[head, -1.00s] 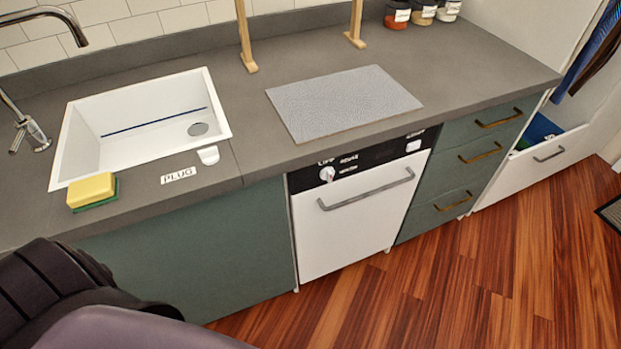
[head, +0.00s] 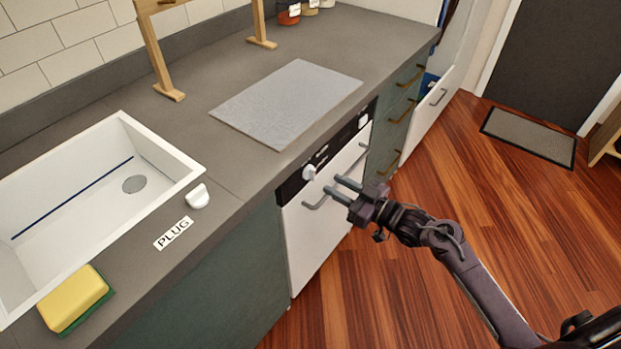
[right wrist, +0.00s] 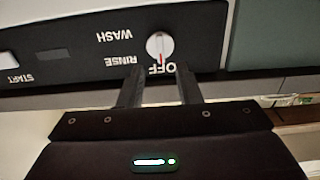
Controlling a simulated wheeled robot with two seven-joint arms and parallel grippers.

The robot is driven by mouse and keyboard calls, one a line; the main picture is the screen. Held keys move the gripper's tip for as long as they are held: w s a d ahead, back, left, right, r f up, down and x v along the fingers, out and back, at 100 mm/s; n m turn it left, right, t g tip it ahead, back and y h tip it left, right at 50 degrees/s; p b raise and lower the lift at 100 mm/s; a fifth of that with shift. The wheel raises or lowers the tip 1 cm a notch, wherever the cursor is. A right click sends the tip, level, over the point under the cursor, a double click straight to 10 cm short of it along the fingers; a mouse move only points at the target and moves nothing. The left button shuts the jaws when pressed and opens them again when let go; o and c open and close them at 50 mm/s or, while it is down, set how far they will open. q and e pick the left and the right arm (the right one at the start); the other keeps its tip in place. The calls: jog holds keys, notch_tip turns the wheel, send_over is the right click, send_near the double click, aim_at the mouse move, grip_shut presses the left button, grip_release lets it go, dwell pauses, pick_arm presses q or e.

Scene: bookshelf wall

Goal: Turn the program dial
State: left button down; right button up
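The program dial (head: 309,172) is a small white knob on the black control strip of the white dishwasher (head: 318,222). In the right wrist view the dial (right wrist: 160,46) has a red mark pointing at the word OFF, with RINSE and WASH beside it. My right gripper (head: 333,186) is open and empty, in front of the dishwasher near its handle. In the right wrist view its two fingers (right wrist: 158,88) stand apart, with the dial just beyond the tips and not between them. My left gripper is not in view.
The dishwasher's grey handle (head: 335,178) runs just below the control strip. The START button (head: 363,121) is at the strip's far end. The counter edge overhangs above. A sink (head: 165,150), sponge (head: 75,298) and plug (head: 197,196) are at the left.

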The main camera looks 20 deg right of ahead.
aim_at(315, 175)
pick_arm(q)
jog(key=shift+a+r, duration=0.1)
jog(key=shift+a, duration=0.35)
pick_arm(e)
jog(key=x, duration=0.5)
jog(key=shift+w+a, duration=0.15)
grip_shut()
